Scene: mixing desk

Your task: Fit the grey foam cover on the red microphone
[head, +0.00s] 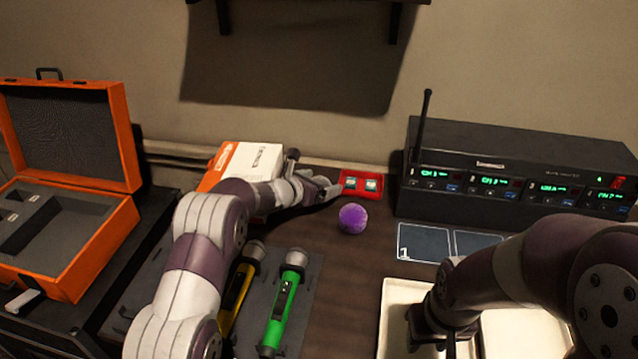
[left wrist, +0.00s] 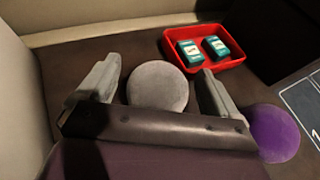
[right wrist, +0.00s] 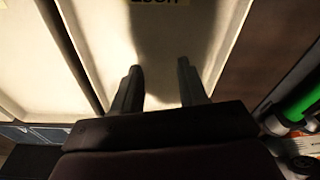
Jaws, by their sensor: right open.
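The grey foam cover (left wrist: 158,88) is a round ball on the desk, seen in the left wrist view. My left gripper (left wrist: 160,69) is open around it, one finger on each side, with a narrow gap showing at each. In the head view my left gripper (head: 328,188) hides the cover. My right gripper (right wrist: 158,66) is open and empty above a cream tray (right wrist: 105,40). A yellow microphone (head: 240,290) and a green microphone (head: 283,302) lie on a dark mat, left of centre. I cannot make out the red microphone; my left arm covers part of the mat.
A purple foam ball (head: 353,218) lies right of my left gripper, near a red tray (head: 347,192) of batteries. A white and orange box (head: 245,160) stands behind my left arm. A black receiver (head: 470,200) with an antenna stands at right. An orange case (head: 100,235) is open at left.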

